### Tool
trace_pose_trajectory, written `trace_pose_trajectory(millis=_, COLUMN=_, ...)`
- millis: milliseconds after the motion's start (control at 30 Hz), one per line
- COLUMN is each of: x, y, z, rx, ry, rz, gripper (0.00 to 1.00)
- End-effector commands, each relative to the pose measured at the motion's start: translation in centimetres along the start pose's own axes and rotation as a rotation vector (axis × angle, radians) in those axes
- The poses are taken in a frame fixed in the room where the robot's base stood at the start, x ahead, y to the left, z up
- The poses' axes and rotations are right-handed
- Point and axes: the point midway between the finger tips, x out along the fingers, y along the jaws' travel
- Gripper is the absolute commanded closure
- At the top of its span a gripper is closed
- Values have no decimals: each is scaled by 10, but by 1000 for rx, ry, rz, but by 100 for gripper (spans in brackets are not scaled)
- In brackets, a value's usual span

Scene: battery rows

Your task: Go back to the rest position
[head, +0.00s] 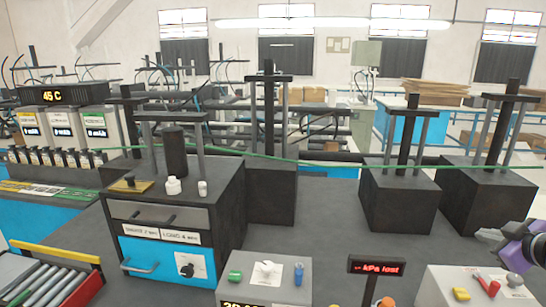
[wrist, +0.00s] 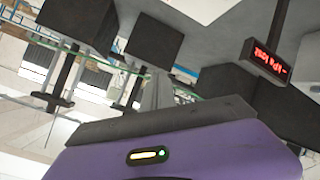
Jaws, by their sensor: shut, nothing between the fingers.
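My gripper (head: 488,235) shows at the right edge of the head view, above the right-hand control box, with its pale tip pointing left. Its purple body is cut off by the picture's edge. In the wrist view the purple housing fills the bottom, and the narrow grey fingers (wrist: 157,94) stand together beyond its dark edge. My gripper is shut and holds nothing. The wrist view is tilted.
A red-lettered display (head: 376,266) stands on a post left of my gripper; it also shows in the wrist view (wrist: 266,60). Below my gripper is a light box (head: 440,286) with knobs. Dark pedestals (head: 400,205) and a green line (head: 330,164) lie behind.

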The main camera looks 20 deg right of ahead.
Motion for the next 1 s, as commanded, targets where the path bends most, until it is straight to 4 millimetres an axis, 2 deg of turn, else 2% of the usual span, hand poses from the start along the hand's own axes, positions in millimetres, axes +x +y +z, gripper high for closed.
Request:
trace_pose_trajectory(millis=67, x=-2, y=8, z=-4, rx=88, ry=53, rz=89, gripper=100)
trace_pose_trajectory(millis=133, x=-2, y=6, z=-8, rx=166, ry=105, rz=152, gripper=100)
trace_pose_trajectory(millis=267, x=-4, y=-17, z=-16, rx=311, ry=213, rz=240, gripper=100)
trace_pose_trajectory(millis=467, x=-17, y=-84, z=-19, rx=496, ry=352, rz=300, gripper=100)
trace_pose_trajectory(millis=667, x=-46, y=-160, z=-15, rx=622, ry=452, rz=296, gripper=100)
trace_pose_trajectory(millis=867, x=-88, y=-234, z=-6, rx=690, ry=518, rz=245, gripper=100)
trace_pose_trajectory(millis=1000, x=-125, y=-281, z=2, rx=707, ry=546, rz=183, gripper=100)
